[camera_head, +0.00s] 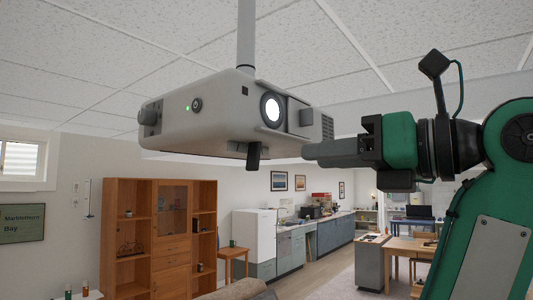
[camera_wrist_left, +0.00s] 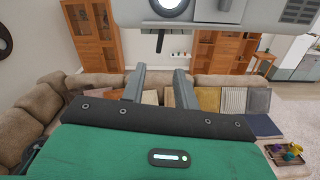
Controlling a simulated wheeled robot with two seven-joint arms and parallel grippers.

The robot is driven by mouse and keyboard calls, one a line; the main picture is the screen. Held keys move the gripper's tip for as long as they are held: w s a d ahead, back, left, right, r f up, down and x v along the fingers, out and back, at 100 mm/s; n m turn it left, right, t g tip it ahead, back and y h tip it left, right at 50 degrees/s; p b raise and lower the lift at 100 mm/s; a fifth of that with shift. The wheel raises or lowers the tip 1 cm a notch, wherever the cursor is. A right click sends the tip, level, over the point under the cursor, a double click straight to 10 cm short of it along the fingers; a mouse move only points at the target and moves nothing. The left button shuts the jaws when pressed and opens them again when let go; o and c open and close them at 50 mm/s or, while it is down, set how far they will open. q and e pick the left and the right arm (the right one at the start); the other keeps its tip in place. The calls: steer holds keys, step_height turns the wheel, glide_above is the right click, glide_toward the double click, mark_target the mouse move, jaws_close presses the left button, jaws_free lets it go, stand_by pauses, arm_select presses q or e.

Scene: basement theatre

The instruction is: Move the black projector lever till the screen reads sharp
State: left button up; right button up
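The white projector (camera_head: 205,115) hangs from the ceiling on a pole, its lens lit. The black lever (camera_head: 255,157) hangs down from its underside below the lens. In the left wrist view the lever (camera_wrist_left: 160,42) shows just beyond the fingertips, roughly in line with the gap between them. My left gripper (camera_head: 306,151) points at the lever from the right, apart from it. In the left wrist view its two fingers (camera_wrist_left: 159,72) stand apart with nothing between them. The projector's front (camera_wrist_left: 205,15) fills the top of that view. The screen and my right gripper are not in view.
The projector body sits just above and beyond the fingers. A wooden cabinet (camera_head: 160,235) and a kitchen counter (camera_head: 315,240) stand far back. A sofa (camera_wrist_left: 40,110) with cushions lies well below the gripper. The air around the lever is clear.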

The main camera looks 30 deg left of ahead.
mark_target(259, 160)
arm_select(q)
steer(key=a+p, duration=0.1)
steer(key=a, duration=0.2)
steer(key=a+p, duration=0.1)
steer(key=a, duration=0.2)
steer(key=a+p, duration=0.1)
steer(key=a, duration=0.2)
steer(key=shift+w+a+r+p, duration=0.15)
steer(key=shift+w+a+p, duration=0.15)
steer(key=shift+w+p, duration=0.05)
steer(key=shift+a, duration=0.5)
steer(key=c, duration=0.7)
jaws_close()
